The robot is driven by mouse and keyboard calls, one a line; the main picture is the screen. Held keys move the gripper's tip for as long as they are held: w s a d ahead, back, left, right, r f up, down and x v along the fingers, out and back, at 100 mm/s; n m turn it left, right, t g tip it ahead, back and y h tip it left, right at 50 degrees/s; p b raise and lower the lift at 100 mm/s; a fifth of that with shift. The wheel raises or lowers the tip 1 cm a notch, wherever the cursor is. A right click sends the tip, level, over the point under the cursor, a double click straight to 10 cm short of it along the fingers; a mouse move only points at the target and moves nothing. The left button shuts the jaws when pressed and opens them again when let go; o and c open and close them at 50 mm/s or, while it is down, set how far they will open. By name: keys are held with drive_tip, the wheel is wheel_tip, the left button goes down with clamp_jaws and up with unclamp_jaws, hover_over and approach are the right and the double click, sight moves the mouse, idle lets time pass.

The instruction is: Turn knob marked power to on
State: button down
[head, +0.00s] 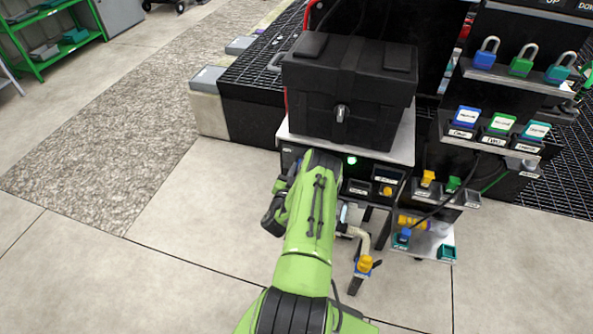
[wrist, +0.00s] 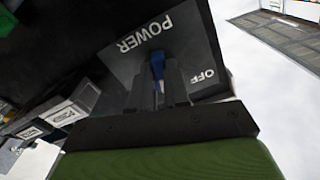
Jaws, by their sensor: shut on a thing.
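In the wrist view a grey plate (wrist: 190,30) carries the words POWER and OFF. A blue knob (wrist: 157,62) stands on the plate between these words. My gripper (wrist: 160,85) is shut on the blue knob, with one dark finger on each side of it. The fingers cover most of the knob, and I see no ON label. In the head view my green arm reaches to the black panel front (head: 362,172) under the black case, and it hides the knob and the gripper's fingertips.
The black case (head: 345,95) sits on a light shelf above the panel. To the right, a rack holds padlocks (head: 520,66), labelled blocks (head: 500,124) and small coloured parts (head: 428,178). A yellow-handled valve (head: 365,263) hangs below.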

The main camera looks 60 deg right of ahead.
drive_tip(key=m, duration=0.5)
drive_tip(key=shift+m, duration=0.4)
idle(0.3)
drive_tip(key=c, duration=1.1)
unclamp_jaws()
